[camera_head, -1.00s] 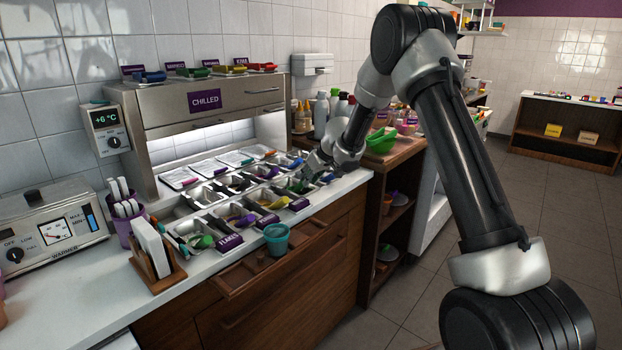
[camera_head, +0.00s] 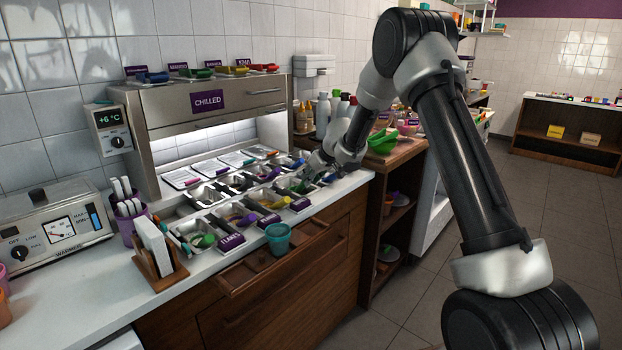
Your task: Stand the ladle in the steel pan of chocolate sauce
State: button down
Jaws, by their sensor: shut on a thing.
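My gripper (camera_head: 313,170) is at the right end of the row of steel topping pans, low over the counter. It is small and partly hidden by my own wrist, and its fingers are hard to pick out. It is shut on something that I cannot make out. I cannot tell a ladle apart from the coloured utensils in the pans. No steel pan of chocolate sauce can be told for sure among the several steel pans (camera_head: 205,196) under the chilled cabinet.
A warmer (camera_head: 57,232) with a dial stands at the left. A drawer (camera_head: 275,268) juts out below. A green bowl (camera_head: 382,141) is at the right.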

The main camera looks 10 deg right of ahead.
jog(key=shift+f, duration=0.45)
dwell(0.6)
dwell(0.4)
jog(key=c, duration=0.8)
grip_release()
jog(key=shift+o, duration=0.2)
jog(key=shift+r, duration=0.1)
jog(key=shift+r, duration=3.95)
